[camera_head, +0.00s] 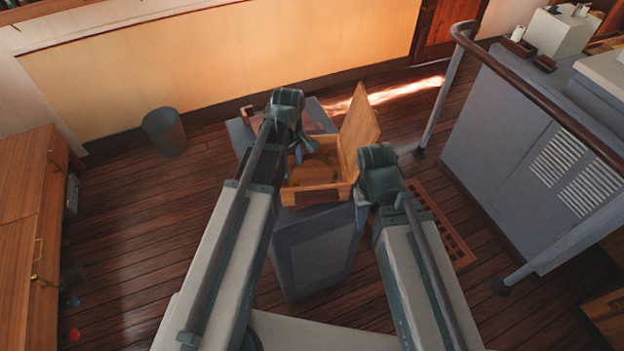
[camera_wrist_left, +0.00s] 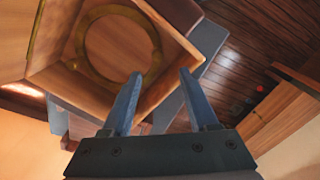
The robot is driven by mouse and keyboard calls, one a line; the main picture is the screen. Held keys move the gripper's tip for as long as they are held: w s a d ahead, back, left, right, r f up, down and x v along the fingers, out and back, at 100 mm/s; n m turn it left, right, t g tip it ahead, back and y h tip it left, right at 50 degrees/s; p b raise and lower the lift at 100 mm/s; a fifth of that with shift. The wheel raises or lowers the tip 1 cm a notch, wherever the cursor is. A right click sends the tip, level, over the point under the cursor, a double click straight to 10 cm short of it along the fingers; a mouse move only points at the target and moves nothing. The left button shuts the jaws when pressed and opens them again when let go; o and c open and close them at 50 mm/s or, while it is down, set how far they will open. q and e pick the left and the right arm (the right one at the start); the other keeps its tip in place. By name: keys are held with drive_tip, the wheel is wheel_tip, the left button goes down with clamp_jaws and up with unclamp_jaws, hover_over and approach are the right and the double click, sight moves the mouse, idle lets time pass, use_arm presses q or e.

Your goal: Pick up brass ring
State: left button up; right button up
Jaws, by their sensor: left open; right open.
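The brass ring (camera_wrist_left: 80,36) lies inside an open wooden box (camera_wrist_left: 48,82) in the left wrist view. It is a thin, dull gold hoop on the box's bottom. In the head view the box (camera_head: 318,196) stands with its lid (camera_head: 358,128) raised at the right, and a round shape shows inside it. My left gripper (camera_wrist_left: 160,73) is open and empty, its fingertips over the box near the ring's edge. In the head view the left gripper (camera_head: 306,143) is partly hidden by its wrist, above the box. My right arm ends beside the box at the right; its fingers are hidden.
The box rests on a blue-grey stand (camera_head: 315,255). A wooden grating (camera_head: 440,225) lies on the floor to the right. A grey bin (camera_head: 165,132) stands by the wall. A railing (camera_head: 540,95) and grey console (camera_head: 540,170) are at the right, wooden cabinets (camera_head: 28,230) at the left.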

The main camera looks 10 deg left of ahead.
sight(296, 181)
use_arm(q)
wheel_tip(296, 181, down, 4)
drive_tip(key=b, duration=0.3)
drive_tip(key=shift+f, duration=0.15)
use_arm(e)
wheel_tip(296, 181, down, 4)
drive_tip(key=shift+f, duration=0.1)
use_arm(q)
drive_tip(key=f+b, duration=0.5)
drive_tip(key=shift+d+f, duration=0.1)
drive_tip(key=shift+d, duration=0.25)
use_arm(e)
wheel_tip(296, 181, down, 5)
drive_tip(key=shift+f, duration=0.1)
use_arm(q)
drive_tip(key=shift+c, duration=0.2)
clamp_jaws()
